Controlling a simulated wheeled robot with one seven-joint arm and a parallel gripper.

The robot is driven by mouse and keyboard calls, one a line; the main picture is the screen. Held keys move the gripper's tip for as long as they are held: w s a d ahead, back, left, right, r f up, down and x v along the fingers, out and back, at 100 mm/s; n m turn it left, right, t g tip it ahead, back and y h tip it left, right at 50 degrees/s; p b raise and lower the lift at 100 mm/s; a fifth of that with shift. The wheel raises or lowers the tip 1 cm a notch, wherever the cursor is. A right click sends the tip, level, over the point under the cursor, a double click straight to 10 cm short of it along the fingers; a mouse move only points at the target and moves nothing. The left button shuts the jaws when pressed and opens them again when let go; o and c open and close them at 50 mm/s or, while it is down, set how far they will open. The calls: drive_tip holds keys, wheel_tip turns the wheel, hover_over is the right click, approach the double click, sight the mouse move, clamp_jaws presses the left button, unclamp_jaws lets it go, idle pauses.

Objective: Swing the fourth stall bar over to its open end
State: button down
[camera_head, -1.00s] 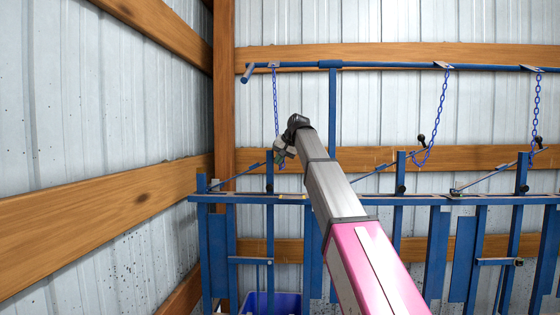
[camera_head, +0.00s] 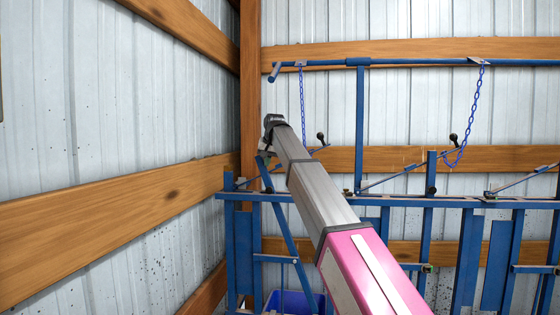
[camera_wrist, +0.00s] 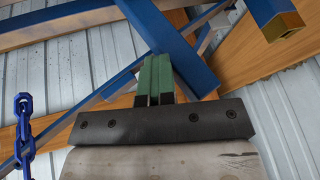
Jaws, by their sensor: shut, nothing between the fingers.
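The leftmost movable stall bar (camera_head: 285,228) is a blue bar in the stall frame. It leans, with its top to the left and its lower end to the right. My gripper (camera_head: 267,152) is at the bar's upper end, partly hidden by my own arm. In the wrist view, my gripper's green fingers (camera_wrist: 155,78) are together with nothing between them. Their tips lie against or very close to the blue bar (camera_wrist: 165,40); I cannot tell whether they touch.
A blue chain (camera_head: 302,105) hangs from the top rail (camera_head: 420,61) and also shows at the left of the wrist view (camera_wrist: 24,125). A black knob (camera_head: 320,137) is right of my gripper. A wood-railed wall (camera_head: 110,205) stands left. A blue bin (camera_head: 292,301) is below.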

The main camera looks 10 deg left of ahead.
drive_tip(key=shift+a+f, duration=0.1)
drive_tip(key=shift+a, duration=0.45)
drive_tip(key=s+d+r, duration=0.4)
drive_tip(key=d+r, duration=0.2)
drive_tip(key=r, duration=0.4)
drive_tip(key=shift+d+r, duration=0.2)
drive_tip(key=shift+r, duration=0.1)
